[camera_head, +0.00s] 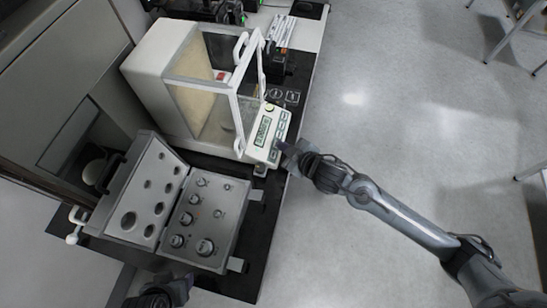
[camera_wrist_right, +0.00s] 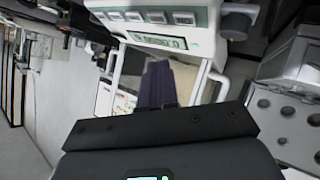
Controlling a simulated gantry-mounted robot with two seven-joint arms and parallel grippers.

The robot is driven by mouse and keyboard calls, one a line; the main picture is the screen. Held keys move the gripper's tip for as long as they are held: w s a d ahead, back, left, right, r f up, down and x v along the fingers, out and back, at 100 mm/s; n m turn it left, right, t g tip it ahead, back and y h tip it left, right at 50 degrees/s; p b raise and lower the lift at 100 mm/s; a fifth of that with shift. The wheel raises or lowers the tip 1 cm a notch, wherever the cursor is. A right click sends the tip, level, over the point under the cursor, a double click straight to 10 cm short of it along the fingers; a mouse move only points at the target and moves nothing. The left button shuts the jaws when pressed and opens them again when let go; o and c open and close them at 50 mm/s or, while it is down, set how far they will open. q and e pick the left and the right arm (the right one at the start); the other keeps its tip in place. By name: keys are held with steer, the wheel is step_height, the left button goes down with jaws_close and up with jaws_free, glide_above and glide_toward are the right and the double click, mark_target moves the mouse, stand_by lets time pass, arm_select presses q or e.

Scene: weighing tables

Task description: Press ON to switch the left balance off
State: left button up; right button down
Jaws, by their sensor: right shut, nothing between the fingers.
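The balance (camera_head: 150,62) is a white box with a glass weighing chamber. Its sloped front panel (camera_head: 258,152) has a greenish display (camera_head: 263,130) and several grey buttons. My right gripper (camera_head: 284,149) is shut and empty, with its tips at the panel's lower right edge, by the buttons. I cannot tell if they touch. In the right wrist view its dark fingers (camera_wrist_right: 156,84) are together, below the lit display (camera_wrist_right: 158,42) and the row of buttons (camera_wrist_right: 157,17). The ON label is too small to read. My left gripper (camera_head: 172,288) is at the bottom edge, its jaws unclear.
An open grey case of weights (camera_head: 228,222) stands on the dark table (camera_head: 262,228) in front of the balance. The floor to the right is clear near the table.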

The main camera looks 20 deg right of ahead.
mark_target(273, 155)
arm_select(q)
step_height(273, 155, down, 2)
steer(key=shift+b, duration=0.45)
steer(key=shift+f+b, duration=0.5)
arm_select(e)
steer(key=f, duration=0.2)
steer(key=a+f, duration=0.1)
steer(key=shift+w+f, duration=0.2)
steer(key=shift+w, duration=0.1)
steer(key=shift+a+f, duration=0.1)
steer(key=shift+f, duration=0.05)
arm_select(q)
steer(key=shift+f, duration=0.1)
arm_select(e)
steer(key=shift+w+a+f, duration=0.1)
steer(key=shift+w+f, duration=0.05)
steer(key=shift+f, duration=0.2)
stand_by(0.8)
